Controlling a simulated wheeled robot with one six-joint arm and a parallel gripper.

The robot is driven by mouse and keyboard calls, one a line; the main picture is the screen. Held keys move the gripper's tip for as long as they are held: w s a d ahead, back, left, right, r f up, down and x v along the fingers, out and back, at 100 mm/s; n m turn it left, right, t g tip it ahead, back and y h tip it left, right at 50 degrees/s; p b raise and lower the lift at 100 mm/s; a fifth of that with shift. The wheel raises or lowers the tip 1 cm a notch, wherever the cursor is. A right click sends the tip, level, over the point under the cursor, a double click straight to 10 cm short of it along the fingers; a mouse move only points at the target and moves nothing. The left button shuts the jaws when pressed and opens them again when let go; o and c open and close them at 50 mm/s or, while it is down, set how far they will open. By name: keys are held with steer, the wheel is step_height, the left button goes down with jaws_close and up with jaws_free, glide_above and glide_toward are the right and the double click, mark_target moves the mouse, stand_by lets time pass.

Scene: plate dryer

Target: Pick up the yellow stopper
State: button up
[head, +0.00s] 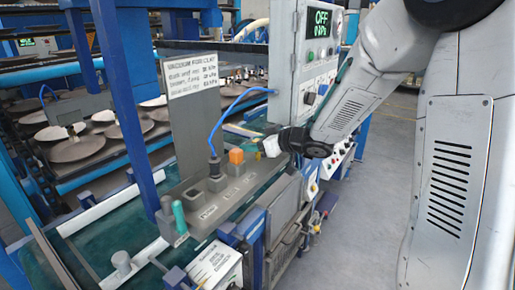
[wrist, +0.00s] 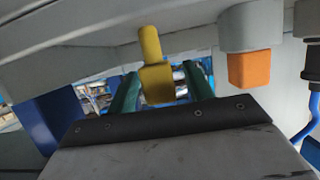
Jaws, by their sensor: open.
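The yellow stopper (wrist: 154,72) stands against the grey holder surface in the wrist view, with a narrow stem and a wider block end. My gripper (wrist: 160,74) is open, with one green finger on each side of the stopper. I cannot tell whether either finger touches it. In the head view my gripper (head: 271,146) is at the right end of the grey holder strip (head: 224,197), and the stopper is mostly hidden or too small to make out there.
An orange block (head: 236,156) stands on a grey post close to my gripper; it also shows in the wrist view (wrist: 250,70). A blue hose (head: 213,137) runs to a neighbouring post. A green handle (head: 180,217) stands further left. A control box (head: 305,75) reading OFF stands behind.

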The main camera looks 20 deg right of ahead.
steer(key=shift+w+a+f, duration=0.1)
steer(key=shift+w+a, duration=0.1)
steer(key=shift+a, duration=0.05)
steer(key=c, duration=1.1)
steer(key=shift+o, duration=0.2)
